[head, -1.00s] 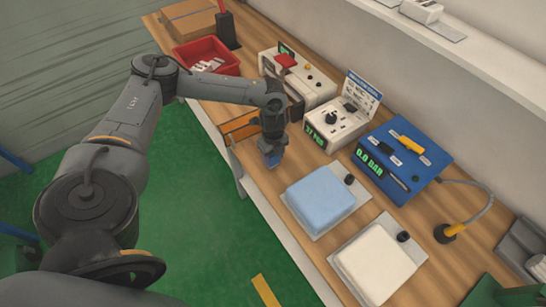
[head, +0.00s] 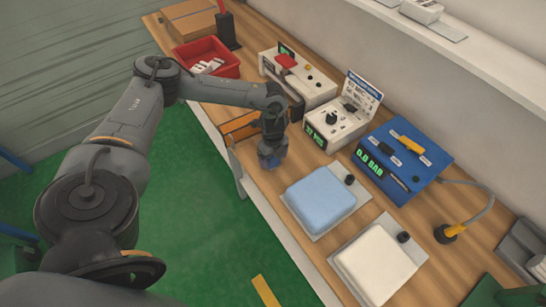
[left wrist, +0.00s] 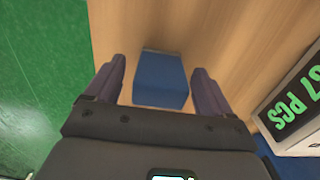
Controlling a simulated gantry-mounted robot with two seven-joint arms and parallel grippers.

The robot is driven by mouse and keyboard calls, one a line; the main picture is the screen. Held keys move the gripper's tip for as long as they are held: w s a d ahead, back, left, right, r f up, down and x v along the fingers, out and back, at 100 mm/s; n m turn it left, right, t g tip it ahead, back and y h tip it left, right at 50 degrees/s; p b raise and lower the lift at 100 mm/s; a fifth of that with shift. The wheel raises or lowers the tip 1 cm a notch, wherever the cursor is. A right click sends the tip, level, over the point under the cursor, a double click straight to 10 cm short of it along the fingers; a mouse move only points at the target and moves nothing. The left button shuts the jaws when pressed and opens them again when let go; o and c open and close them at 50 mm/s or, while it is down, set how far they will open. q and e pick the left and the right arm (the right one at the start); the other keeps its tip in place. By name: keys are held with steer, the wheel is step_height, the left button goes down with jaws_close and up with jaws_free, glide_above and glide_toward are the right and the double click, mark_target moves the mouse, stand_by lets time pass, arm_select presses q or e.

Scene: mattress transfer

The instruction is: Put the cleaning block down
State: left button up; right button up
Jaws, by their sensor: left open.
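The cleaning block is a small blue block (left wrist: 160,80) on the wooden bench top, near the bench's front edge. In the left wrist view it lies between the two fingers of my left gripper (left wrist: 158,90), with a gap on each side. The gripper is open. In the head view my left gripper (head: 270,162) points down at the bench, left of the light blue mattress, and the block (head: 266,162) is only partly visible at its fingertips. My right gripper is in neither view.
A light blue mattress (head: 320,199) and a white one (head: 375,262) lie on plates along the bench (head: 268,194). A white counter device (head: 341,125) stands close to the gripper, with a blue pressure box (head: 402,160) beyond. A red bin (head: 206,58) is further back.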

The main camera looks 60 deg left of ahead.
arm_select(q)
step_height(320, 180, up, 12)
steer(key=p, duration=0.2)
steer(key=shift+r, duration=0.15)
steer(key=shift+s, duration=0.1)
stand_by(0.6)
